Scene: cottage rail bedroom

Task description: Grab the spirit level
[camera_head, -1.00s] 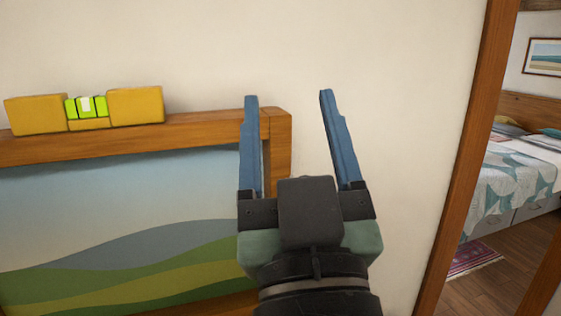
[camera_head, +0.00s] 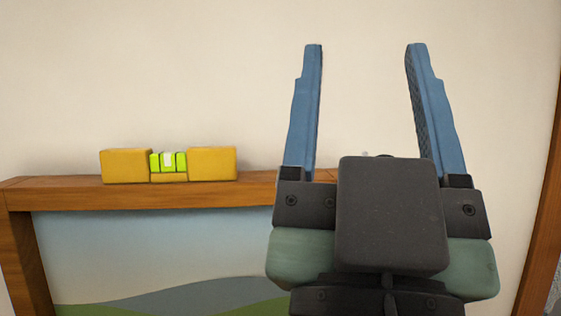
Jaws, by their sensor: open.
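The spirit level (camera_head: 212,164) is a yellow bar with a bright green vial in its middle. It lies along the top of a wooden picture frame (camera_head: 110,193), against the wall, left of centre. My gripper (camera_head: 366,46) is open and empty, with two blue fingers pointing up in the picture. It is to the right of the level and apart from it. My gripper hides the right part of the frame.
The frame holds a painted landscape (camera_head: 160,250) of sky and hills. The cream wall (camera_head: 180,70) above the level is bare. A wooden upright (camera_head: 546,215) stands at the right edge.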

